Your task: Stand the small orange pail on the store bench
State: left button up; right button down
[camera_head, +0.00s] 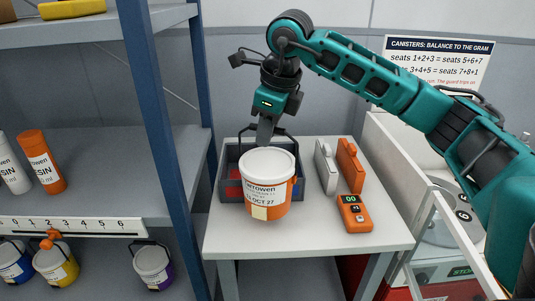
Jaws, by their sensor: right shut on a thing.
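The small orange pail (268,199) has a white lid and a white label with a yellowish tag at its lower edge. It is upright in front of the grey open crate on the light-topped bench (314,238). I cannot tell whether its base touches the bench top. My right gripper (265,140) points down at the back edge of the lid, shut on the pail, apparently at its dark handle. The fingertips are partly hidden behind the lid. My left gripper is not in view.
The grey crate (229,187) holds red and blue things. Grey (325,168) and orange (350,166) flat cases and an orange handheld device (354,213) stand right of the pail. A blue shelf post (158,120) rises at left. The bench's front strip is clear.

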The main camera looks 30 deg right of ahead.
aim_at(265, 160)
jog(key=shift+f, duration=2.7)
jog(key=c, duration=1)
grip_release()
jog(key=shift+f, duration=0.1)
jog(key=v, duration=1.2)
